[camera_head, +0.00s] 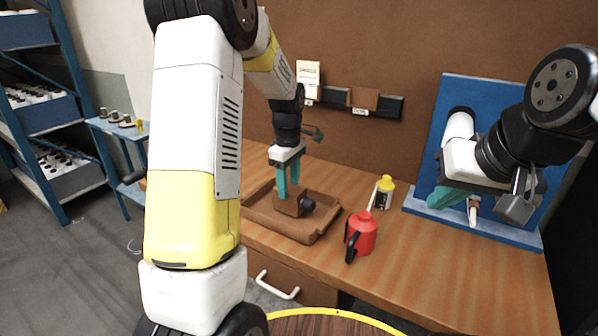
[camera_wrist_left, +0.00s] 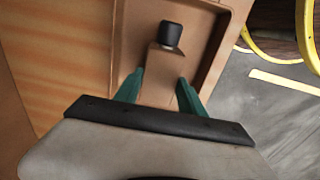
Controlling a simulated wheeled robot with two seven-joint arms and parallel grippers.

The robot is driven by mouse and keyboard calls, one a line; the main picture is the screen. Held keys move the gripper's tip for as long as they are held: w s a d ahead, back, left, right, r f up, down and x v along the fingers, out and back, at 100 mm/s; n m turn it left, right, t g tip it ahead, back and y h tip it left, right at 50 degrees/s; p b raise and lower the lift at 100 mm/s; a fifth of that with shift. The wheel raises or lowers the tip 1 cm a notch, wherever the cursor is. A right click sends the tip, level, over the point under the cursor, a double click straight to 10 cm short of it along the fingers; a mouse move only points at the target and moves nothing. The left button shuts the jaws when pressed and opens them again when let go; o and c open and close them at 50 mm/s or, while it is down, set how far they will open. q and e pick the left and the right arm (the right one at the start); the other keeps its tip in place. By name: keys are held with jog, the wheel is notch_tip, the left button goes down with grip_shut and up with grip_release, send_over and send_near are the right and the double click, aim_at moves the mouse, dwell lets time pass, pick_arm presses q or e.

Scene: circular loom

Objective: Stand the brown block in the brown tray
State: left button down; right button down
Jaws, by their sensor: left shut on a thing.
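The brown block (camera_head: 288,206) has a black round knob on one side. It is in the brown tray (camera_head: 318,234) on the wooden table; I cannot tell whether it rests on the tray floor or is just above it. My left gripper (camera_head: 288,190) has its green fingers pointing down, shut on the block. In the left wrist view, the block (camera_wrist_left: 160,62) with its dark knob shows between the fingers (camera_wrist_left: 160,95), inside the tray walls (camera_wrist_left: 226,50). My right gripper (camera_head: 458,203) is at the right by the blue board; its finger opening is unclear.
A red can (camera_head: 361,237) stands right of the tray. A yellow-topped bottle (camera_head: 384,193) stands behind the can. A blue board (camera_head: 480,125) stands at the right back. A rail (camera_head: 385,104) is on the wall. The table's front right is clear.

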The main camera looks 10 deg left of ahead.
aim_at(289, 188)
pick_arm(q)
jog(key=shift+f, duration=0.5)
dwell(0.3)
jog(key=c, duration=0.6)
grip_release()
notch_tip(289, 188, up, 8)
jog(key=shift+f, duration=0.25)
jog(key=shift+r, duration=0.15)
